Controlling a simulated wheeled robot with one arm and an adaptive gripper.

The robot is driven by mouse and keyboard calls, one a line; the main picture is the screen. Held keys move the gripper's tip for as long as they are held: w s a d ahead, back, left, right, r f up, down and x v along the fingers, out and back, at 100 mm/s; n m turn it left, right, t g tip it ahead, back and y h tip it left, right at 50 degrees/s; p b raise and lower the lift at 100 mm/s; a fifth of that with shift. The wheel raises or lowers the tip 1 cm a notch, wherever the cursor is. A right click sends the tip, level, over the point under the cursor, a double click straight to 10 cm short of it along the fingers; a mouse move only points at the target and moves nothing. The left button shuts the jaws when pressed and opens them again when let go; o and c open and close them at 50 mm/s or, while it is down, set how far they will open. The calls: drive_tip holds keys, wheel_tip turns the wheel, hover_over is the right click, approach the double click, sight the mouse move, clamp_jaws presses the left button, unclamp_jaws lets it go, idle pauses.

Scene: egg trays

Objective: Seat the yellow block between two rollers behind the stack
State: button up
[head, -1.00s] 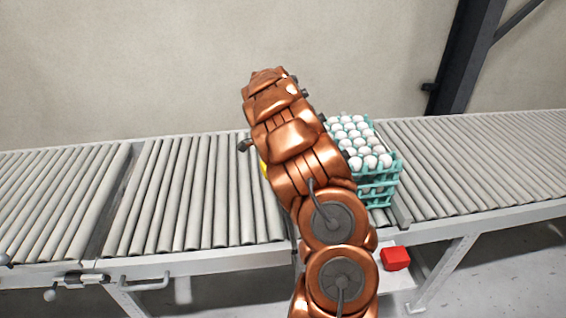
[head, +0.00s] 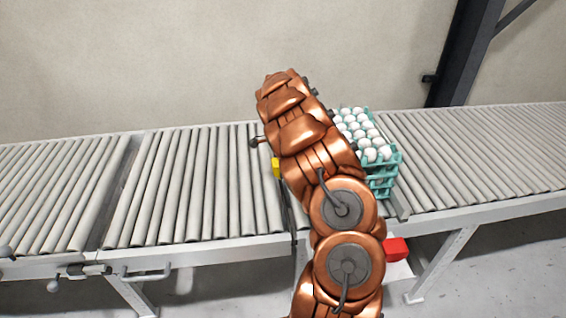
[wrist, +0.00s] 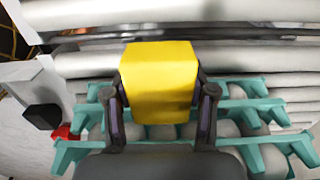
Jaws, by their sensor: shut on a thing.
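The yellow block (wrist: 160,80) is held between the two fingers of my gripper (wrist: 163,98) in the wrist view. In the head view, part of the yellow block (head: 276,168) shows at the left edge of my arm, over the rollers (head: 225,185). My arm hides my gripper there. The stack of teal egg trays (head: 383,182) with white eggs stands on the conveyor right of the block, partly behind my arm. In the wrist view, teal tray edges (wrist: 262,118) show below and beside the block. I cannot tell whether the block touches the rollers (wrist: 250,62).
A red block (head: 396,250) sits by the conveyor's front side, below the stack; it also shows in the wrist view (wrist: 65,132) beside a black object (wrist: 42,116). Rollers left of the yellow block are clear. A dark gap (head: 122,190) separates conveyor sections.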

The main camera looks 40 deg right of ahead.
drive_tip(key=shift+f, duration=1.4)
drive_tip(key=shift+f+b, duration=1.15)
drive_tip(key=shift+f, duration=0.7)
drive_tip(key=shift+f+b, duration=0.45)
drive_tip(key=shift+f, duration=0.2)
drive_tip(key=o, duration=1.6)
wheel_tip(320, 180, up, 11)
drive_tip(key=shift+s+r, duration=0.1)
drive_tip(key=shift+r, duration=0.4)
